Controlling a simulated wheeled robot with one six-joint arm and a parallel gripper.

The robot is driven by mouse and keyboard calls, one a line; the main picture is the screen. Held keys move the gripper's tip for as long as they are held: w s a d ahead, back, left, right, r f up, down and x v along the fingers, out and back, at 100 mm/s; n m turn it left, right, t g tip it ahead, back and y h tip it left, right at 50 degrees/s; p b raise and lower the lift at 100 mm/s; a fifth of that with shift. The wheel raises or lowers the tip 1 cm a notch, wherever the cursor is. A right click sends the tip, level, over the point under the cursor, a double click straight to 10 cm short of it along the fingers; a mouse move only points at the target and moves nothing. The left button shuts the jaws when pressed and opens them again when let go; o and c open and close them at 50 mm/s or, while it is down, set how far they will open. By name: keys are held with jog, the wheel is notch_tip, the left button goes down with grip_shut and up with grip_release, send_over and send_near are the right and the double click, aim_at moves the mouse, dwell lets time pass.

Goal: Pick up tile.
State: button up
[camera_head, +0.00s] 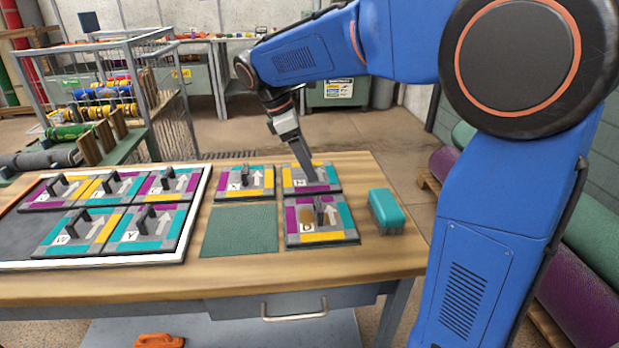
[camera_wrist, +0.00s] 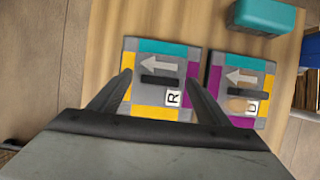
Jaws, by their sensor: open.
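Several square tiles with teal, purple and yellow borders, a white arrow and a black handle are on the table. My gripper (camera_head: 307,166) is above the back right tile (camera_head: 325,187), partly covering it. In the wrist view my gripper (camera_wrist: 159,78) is open, its fingers to either side of that tile's handle (camera_wrist: 162,79); the tile (camera_wrist: 150,112) is marked R. Whether the fingers touch it I cannot tell. A tile marked U (camera_head: 342,235) with a brown stain lies in front; it also shows in the wrist view (camera_wrist: 238,67). Another tile (camera_head: 228,194) lies to the left.
A white-framed tray (camera_head: 100,261) on the left holds several tiles and has a bare dark area at its front left. A bare green mat (camera_head: 239,231) lies left of tile U. A teal brush (camera_head: 386,208) stands to its right, near the table's edge.

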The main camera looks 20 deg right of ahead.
jog(key=c, duration=1.4)
jog(key=shift+o, duration=0.2)
notch_tip(320, 180, up, 10)
